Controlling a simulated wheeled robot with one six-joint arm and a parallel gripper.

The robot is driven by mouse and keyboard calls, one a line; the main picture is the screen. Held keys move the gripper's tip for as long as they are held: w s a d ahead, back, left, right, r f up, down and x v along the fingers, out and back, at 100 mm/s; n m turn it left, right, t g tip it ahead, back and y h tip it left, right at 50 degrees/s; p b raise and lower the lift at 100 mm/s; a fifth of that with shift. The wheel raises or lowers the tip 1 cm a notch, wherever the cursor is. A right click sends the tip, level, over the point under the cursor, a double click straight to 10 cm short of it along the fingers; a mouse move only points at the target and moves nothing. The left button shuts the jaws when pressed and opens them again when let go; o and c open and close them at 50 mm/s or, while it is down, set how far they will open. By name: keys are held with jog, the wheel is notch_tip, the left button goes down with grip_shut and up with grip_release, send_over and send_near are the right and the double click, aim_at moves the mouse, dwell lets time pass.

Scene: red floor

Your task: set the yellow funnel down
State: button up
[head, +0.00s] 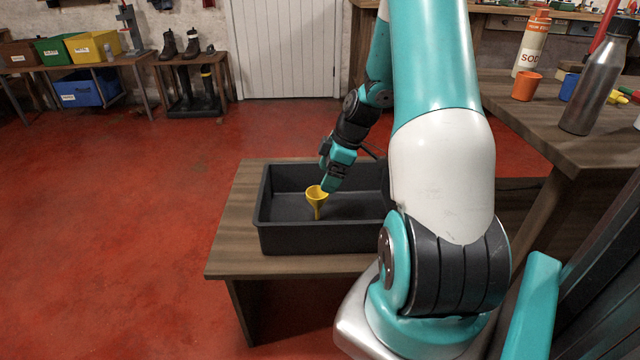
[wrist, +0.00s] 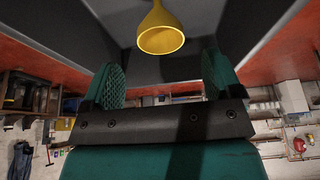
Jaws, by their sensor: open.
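The yellow funnel (head: 317,197) is inside a dark grey tray (head: 290,240), with its wide mouth up and its narrow spout down. My gripper (head: 328,187) is just above and beside the funnel's mouth in the head view. In the wrist view the funnel (wrist: 161,36) shows beyond my two fingertips, between their lines, with a gap to each. My gripper (wrist: 162,76) is open and holds nothing. I cannot tell whether the spout touches the tray floor.
The tray stands on a low wooden table (head: 235,225). My arm hides the tray's right part. A workbench (head: 540,120) at the right bears a metal bottle (head: 595,90), an orange cup (head: 526,86) and a soda bottle (head: 532,45). Red floor lies open at the left.

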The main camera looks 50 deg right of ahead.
jog(key=a+r+g, duration=0.1)
jog(key=a+r, duration=0.4)
jog(key=a, duration=0.3)
jog(key=a+r+y, duration=0.1)
jog(key=a+r, duration=0.4)
jog(key=a, duration=0.4)
jog(key=a+r+g, duration=0.1)
jog(key=a+r, duration=0.4)
jog(key=a, duration=0.3)
jog(key=s+a+r+m+g, duration=0.1)
jog(key=s+a+r, duration=0.3)
jog(key=s+a, duration=0.9)
jog(key=shift+s+a+r+p, duration=0.15)
jog(key=shift+s+a+p, duration=0.15)
jog(key=shift+s, duration=0.75)
